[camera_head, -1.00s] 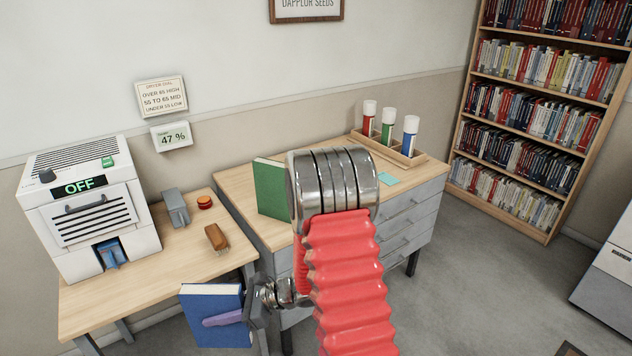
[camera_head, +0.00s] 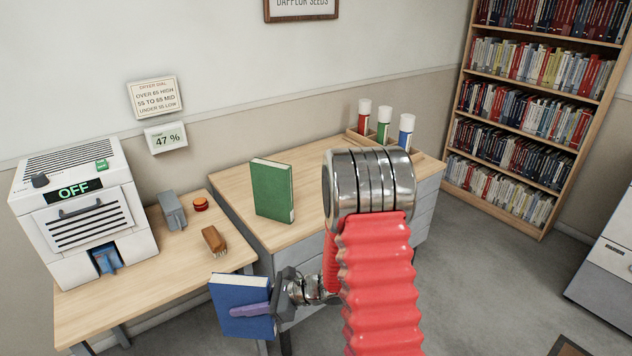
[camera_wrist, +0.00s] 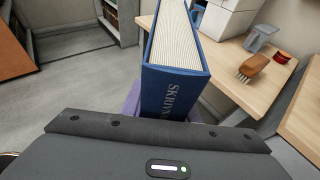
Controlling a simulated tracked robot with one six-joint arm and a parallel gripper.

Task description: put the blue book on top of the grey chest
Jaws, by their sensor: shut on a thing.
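The blue book (camera_head: 240,306) is held upright in my gripper (camera_head: 250,310), in front of the wooden tables. One purple finger lies across its cover. In the wrist view the blue book (camera_wrist: 172,90) stands between the jaws, with its spine lettering and pale page edges showing. The grey chest (camera_head: 427,212) has drawers and a light wood top (camera_head: 235,195). It stands right of the dryer table, and my arm hides much of its front. The gripper and book are left of and in front of the chest, apart from it.
A green book (camera_head: 272,190) stands upright on the chest's top. A rack (camera_head: 372,146) of tubes sits at its back right. The left table (camera_head: 150,285) carries a white dryer (camera_head: 85,210) reading OFF, a grey stapler-like object (camera_head: 172,210), a brush (camera_head: 214,240) and a red round object (camera_head: 200,204).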

